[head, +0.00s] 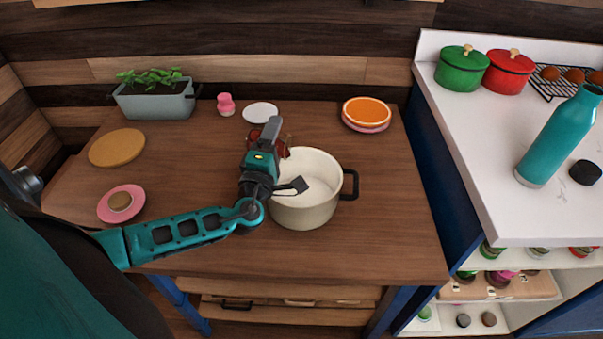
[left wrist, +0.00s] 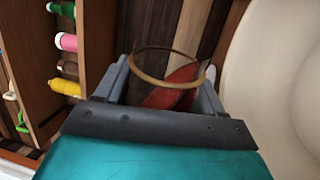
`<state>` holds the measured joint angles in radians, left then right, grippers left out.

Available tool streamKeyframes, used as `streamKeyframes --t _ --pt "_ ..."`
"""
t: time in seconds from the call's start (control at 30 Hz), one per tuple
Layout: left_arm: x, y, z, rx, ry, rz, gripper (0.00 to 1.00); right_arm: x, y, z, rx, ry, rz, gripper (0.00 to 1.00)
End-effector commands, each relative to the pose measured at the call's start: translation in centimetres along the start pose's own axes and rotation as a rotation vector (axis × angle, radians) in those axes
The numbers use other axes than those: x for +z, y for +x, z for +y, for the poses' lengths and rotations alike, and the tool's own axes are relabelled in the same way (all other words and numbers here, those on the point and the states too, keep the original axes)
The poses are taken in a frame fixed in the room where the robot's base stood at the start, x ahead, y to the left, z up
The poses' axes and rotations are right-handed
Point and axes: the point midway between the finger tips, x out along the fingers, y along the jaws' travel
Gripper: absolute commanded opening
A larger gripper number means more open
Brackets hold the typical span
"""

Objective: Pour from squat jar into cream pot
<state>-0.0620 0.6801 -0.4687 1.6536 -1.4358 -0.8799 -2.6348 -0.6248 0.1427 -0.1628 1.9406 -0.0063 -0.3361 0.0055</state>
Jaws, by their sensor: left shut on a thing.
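The squat jar (head: 285,141) is a small clear vessel with red contents, mostly hidden behind my left gripper (head: 277,139) in the head view. In the left wrist view, its round tan rim (left wrist: 137,75) and red contents (left wrist: 172,92) show between the two fingers of my left gripper (left wrist: 163,88), which is shut on it. The cream pot (head: 311,211) stands on the wooden table with a black handle at its right. The jar is by the pot's back left rim; I cannot tell how far it is tilted. The pot's pale wall (left wrist: 262,75) fills the right of the left wrist view. My right gripper is out of view.
The wooden table (head: 390,225) also holds a planter (head: 155,104), a pink shaker (head: 226,105), a white plate (head: 261,113), an orange bowl (head: 367,111), a cork mat (head: 117,148) and a pink plate (head: 136,211). A white counter at the right bears a teal bottle (head: 556,140).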

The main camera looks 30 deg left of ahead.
Motion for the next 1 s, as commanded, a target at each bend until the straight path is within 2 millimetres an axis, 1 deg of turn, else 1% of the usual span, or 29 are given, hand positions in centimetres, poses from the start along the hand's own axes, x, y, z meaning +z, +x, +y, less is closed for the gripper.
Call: streamKeyframes --t 1.0 --pt "0.36 0.14 0.73 0.003 0.125 -0.018 0.23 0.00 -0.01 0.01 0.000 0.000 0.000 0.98"
